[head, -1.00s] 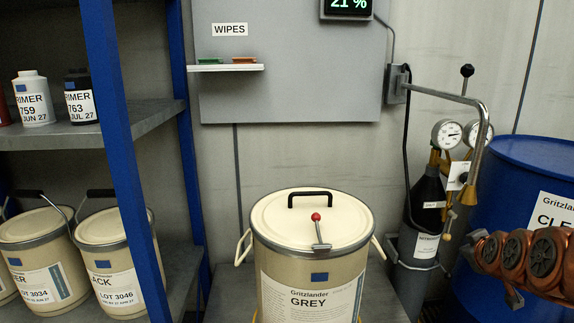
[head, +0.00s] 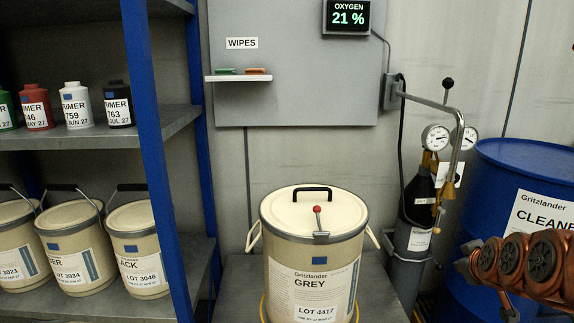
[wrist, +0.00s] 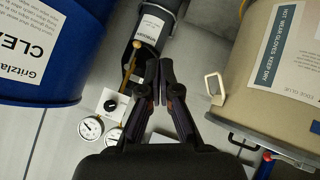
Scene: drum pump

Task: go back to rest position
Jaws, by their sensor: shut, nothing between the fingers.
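My gripper (wrist: 159,75) shows in the wrist view with its two dark fingers together and nothing between them. It is in the air, with the nitrogen cylinder behind it, the blue drum to the left and the grey drum to the right. In the head view, part of my copper-coloured arm (head: 525,262) reaches in at the lower right, in front of the blue drum (head: 500,170). The gripper itself is not clearly visible there.
The cream GREY drum (head: 285,265) stands lidded at centre, a red-knobbed lever on top. The nitrogen cylinder (head: 410,240) with gauges (head: 436,137) and a bent metal pipe (head: 460,165) stand beside it. A blue-post shelf (head: 150,160) holds bottles and pails at left. A wipes ledge (head: 240,79) is on the wall.

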